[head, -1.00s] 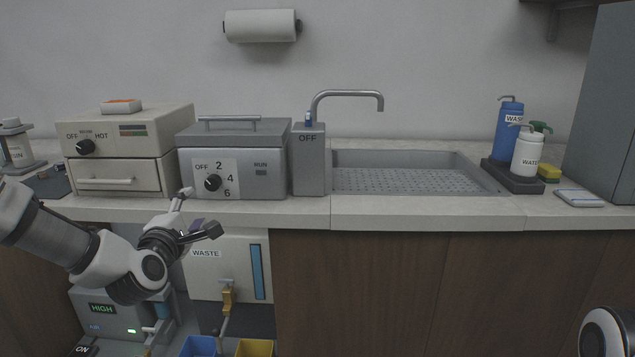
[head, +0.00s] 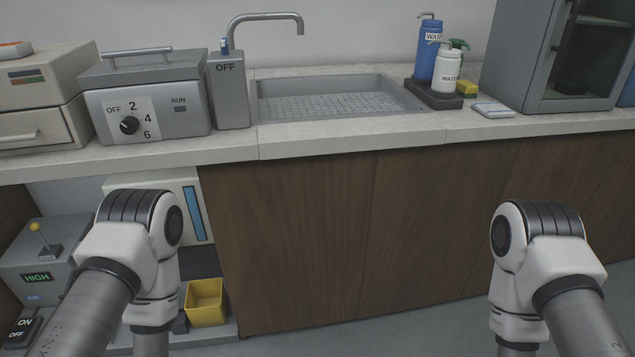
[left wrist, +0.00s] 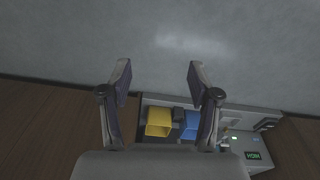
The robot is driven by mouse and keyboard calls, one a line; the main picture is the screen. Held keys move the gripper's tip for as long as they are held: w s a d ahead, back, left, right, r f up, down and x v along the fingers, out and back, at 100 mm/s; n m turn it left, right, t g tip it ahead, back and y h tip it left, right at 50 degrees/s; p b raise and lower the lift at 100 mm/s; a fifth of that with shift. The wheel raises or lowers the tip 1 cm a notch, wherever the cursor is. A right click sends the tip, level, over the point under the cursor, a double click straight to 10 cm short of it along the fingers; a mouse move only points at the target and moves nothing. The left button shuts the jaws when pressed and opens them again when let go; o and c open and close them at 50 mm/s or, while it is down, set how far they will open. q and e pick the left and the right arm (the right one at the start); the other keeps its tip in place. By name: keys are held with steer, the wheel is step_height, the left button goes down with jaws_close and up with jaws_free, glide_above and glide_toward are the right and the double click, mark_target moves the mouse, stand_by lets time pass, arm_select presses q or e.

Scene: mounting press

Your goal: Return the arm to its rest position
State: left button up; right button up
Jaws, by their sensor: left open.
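My left arm shows at the lower left of the head view, bent with its forearm pointing down; its gripper is out of that view. In the left wrist view my left gripper (left wrist: 160,82) is open, with its two fingers apart and nothing between them. It points at bare grey floor (left wrist: 170,45). My right arm shows at the lower right of the head view, also bent downward, and its gripper is out of the frame.
The counter carries a grey machine with a dial (head: 150,105), a sink (head: 340,97), and bottles (head: 447,70). Below left stand a yellow bin (head: 206,303) and a unit reading HIGH (head: 40,265). In the left wrist view a blue bin (left wrist: 190,125) stands beside the yellow one. Floor is free in front.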

arm_select(q)
step_height(320, 180, up, 22)
steer(key=s+m+p, duration=0.1)
steer(key=m+p, duration=0.2)
steer(key=p, duration=1.8)
steer(key=shift+s+m+g+p, duration=0.35)
steer(key=shift+m+g+p, duration=0.05)
